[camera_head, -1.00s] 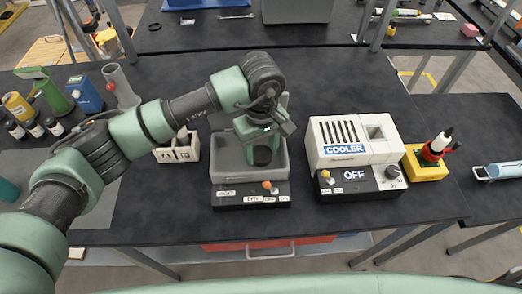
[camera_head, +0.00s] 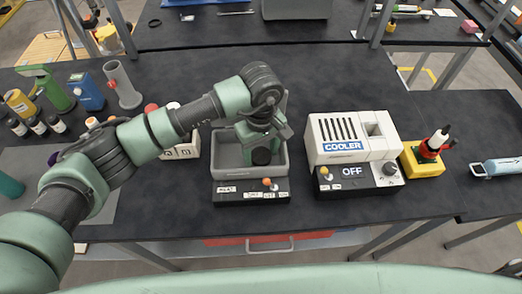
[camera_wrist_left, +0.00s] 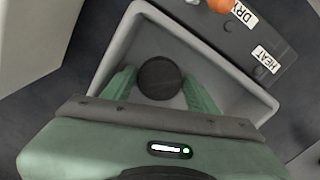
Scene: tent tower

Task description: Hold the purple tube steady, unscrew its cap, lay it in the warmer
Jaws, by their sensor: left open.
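My left gripper (camera_head: 262,154) is open over the grey warmer tray (camera_head: 222,158), fingers pointing down into it. In the left wrist view, its green fingers (camera_wrist_left: 160,88) stand apart on either side of a dark round piece (camera_wrist_left: 160,78) in the tray. I cannot tell what that piece is; the fingers do not visibly close on it. The tray has a dark front panel with HEAT and DRY labels. A small purple piece (camera_head: 54,158) shows at the left beside my arm, mostly hidden, so I cannot tell if it is the tube. My right gripper is not in view.
A white cooler (camera_head: 345,135) reading OFF stands right of the tray, beside a yellow block (camera_head: 424,163) with a red holder. A white lettered rack (camera_head: 183,152) is partly hidden by my arm. Bottles (camera_head: 38,127) and a grey stand (camera_head: 122,88) are at the left.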

